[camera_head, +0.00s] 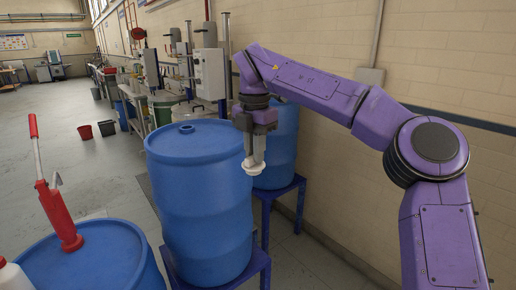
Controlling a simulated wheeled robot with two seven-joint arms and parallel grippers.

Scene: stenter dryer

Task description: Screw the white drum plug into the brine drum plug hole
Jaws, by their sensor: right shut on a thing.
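A large blue drum (203,200) stands upright on a blue stand in the middle, with a raised round plug hole (187,128) on its top towards the far side. No label shows on it. My right gripper (255,152) points down, shut on the white drum plug (254,168). The plug hangs in the air at the right rim of this drum in the picture, apart from the plug hole and to its right. The fingers partly hide the plug. My left gripper is out of view.
A second blue drum (283,150) stands behind my right gripper on a blue stand. At the lower left is another blue drum (105,262) with a red hand pump (57,210). A brick wall bounds the right side.

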